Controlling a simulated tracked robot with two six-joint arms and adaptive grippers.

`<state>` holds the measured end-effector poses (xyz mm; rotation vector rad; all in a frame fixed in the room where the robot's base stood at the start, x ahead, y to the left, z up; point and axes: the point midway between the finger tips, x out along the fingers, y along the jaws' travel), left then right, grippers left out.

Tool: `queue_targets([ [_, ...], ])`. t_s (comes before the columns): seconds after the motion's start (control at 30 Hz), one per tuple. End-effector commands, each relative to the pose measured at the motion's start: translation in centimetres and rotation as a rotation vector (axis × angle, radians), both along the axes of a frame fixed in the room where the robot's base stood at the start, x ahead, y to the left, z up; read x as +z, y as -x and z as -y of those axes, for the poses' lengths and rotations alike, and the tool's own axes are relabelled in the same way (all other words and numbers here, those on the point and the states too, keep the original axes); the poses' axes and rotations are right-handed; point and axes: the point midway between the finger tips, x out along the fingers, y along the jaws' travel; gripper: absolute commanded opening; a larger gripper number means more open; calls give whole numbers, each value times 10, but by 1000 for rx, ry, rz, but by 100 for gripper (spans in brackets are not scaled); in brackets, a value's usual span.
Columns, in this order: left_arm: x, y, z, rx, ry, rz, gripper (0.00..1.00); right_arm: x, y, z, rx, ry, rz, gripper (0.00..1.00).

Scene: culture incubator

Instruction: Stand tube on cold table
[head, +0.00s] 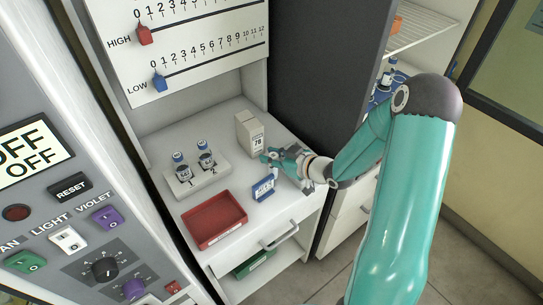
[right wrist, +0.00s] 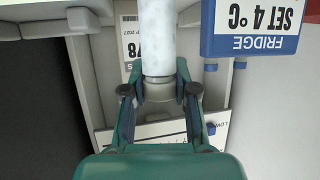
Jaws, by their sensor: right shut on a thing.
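My right gripper (head: 268,157) reaches in from the right over the white table (head: 229,169) in the head view, close in front of the box. In the right wrist view the gripper (right wrist: 158,92) is shut on a pale, cylindrical tube (right wrist: 157,40), which lies between the two fingers. In the head view the held tube is hard to make out against the fingers and the sign. I cannot tell whether its base touches the table. My left gripper is not in view.
A white rack (head: 196,175) holds two blue-capped tubes. A box (head: 249,132) marked 78, a blue sign (head: 264,187) and a red tray (head: 214,219) share the table. The sign reads FRIDGE SET 4 °C in the wrist view (right wrist: 252,25). A dark panel (head: 325,75) stands behind.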

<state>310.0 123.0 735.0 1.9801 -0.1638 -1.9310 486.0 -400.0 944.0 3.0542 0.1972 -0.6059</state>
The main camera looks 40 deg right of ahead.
Motion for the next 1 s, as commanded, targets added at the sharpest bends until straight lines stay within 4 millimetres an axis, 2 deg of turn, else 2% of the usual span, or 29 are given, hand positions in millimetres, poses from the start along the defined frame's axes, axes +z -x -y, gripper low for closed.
queue_targets([
  [0.4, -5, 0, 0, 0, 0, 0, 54, -7, 0, 0, -1, 1, 1, 0],
  [0.43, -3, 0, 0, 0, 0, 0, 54, -5, 0, 0, -1, 1, 1, 33],
  [0.57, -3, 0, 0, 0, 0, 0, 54, -5, 0, 0, -1, 0, 0, 53],
  [1.0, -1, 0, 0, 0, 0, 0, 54, -1, 4, 2, -3, 1, 1, 53],
])
